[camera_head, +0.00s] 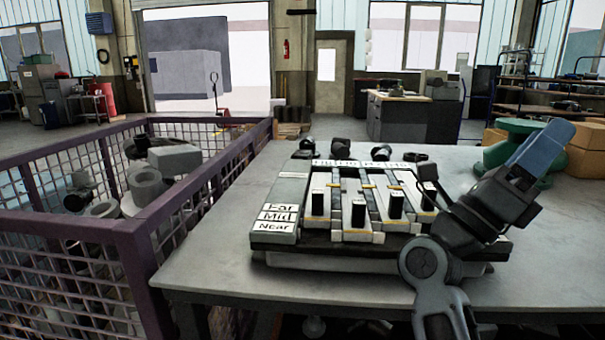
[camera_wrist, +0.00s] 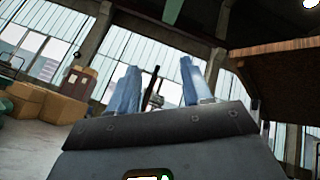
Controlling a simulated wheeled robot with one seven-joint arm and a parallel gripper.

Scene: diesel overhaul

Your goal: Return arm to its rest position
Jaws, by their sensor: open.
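My gripper (camera_head: 538,150) is raised at the right of the head view, with its blue fingers tilted up and to the right above the table. In the wrist view my gripper (camera_wrist: 156,85) shows two blue fingers spread wide apart with nothing between them. My arm bends up from the bottom of the head view in front of the right end of a slotted fixture (camera_head: 278,238) and hides part of it. The fixture lies on the grey table (camera_head: 200,262), carries labels reading Far, Mid and Near, and holds several black blocks in white slots.
A purple mesh crate (camera_head: 130,228) with grey metal parts stands left of the table. A green round part (camera_head: 497,152) sits behind my gripper, near cardboard boxes (camera_head: 570,160). Several small dark parts (camera_head: 340,145) lie behind the fixture. The table's front left is clear.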

